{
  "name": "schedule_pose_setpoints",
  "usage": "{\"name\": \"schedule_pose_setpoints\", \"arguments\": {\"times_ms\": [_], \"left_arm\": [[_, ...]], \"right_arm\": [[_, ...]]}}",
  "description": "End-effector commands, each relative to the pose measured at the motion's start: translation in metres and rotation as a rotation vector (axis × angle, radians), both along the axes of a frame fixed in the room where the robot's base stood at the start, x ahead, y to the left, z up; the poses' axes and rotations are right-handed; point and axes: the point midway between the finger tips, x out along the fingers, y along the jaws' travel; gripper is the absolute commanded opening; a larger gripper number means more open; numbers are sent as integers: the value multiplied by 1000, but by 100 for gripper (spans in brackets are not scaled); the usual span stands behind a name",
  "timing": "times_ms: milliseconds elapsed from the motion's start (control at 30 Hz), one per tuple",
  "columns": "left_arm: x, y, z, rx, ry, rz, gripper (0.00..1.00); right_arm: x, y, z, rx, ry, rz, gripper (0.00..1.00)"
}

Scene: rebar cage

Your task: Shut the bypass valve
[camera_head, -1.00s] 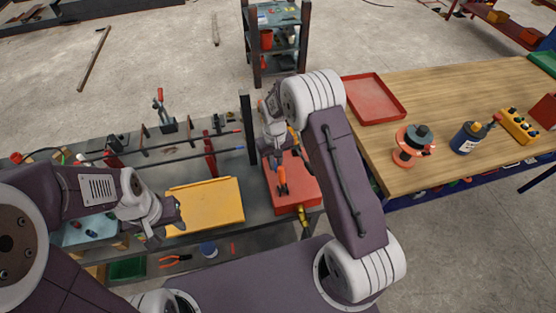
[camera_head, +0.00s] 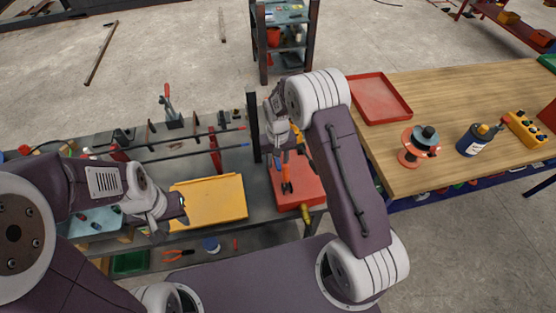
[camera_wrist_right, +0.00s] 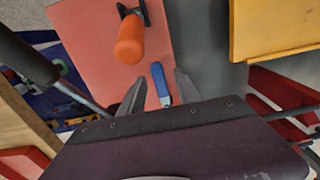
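A red box or panel (camera_head: 300,187) sits at the right end of the grey bench. An orange handle on a black fitting (camera_head: 286,173) is on it; the handle shows larger in the right wrist view (camera_wrist_right: 130,40). A small blue handle (camera_wrist_right: 160,82) lies between the right fingertips in that view. I cannot tell which handle belongs to the bypass valve. My right gripper (camera_wrist_right: 157,88) is open above the red surface, its fingers either side of the blue handle with gaps. My left gripper (camera_head: 174,220) appears open and empty beside the yellow panel.
The yellow panel (camera_head: 212,200) lies left of the red box. Dark bars (camera_head: 175,150) on red supports run behind it. A dark post (camera_head: 252,125) stands near my right gripper. A wooden table (camera_head: 450,105) with a red tray (camera_head: 380,98) is on the right.

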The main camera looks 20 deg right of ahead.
Motion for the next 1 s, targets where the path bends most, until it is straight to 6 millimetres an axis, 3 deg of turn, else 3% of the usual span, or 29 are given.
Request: {"name": "schedule_pose_setpoints", "arguments": {"times_ms": [267,700,1000], "left_arm": [[0,0,-1,0,0,0,36],[0,0,-11,0,0,0,36],[0,0,-11,0,0,0,36]], "right_arm": [[1,0,2,0,-2,2,38],[1,0,83,0,-3,1,38],[0,0,91,-1,0,1,38]]}}
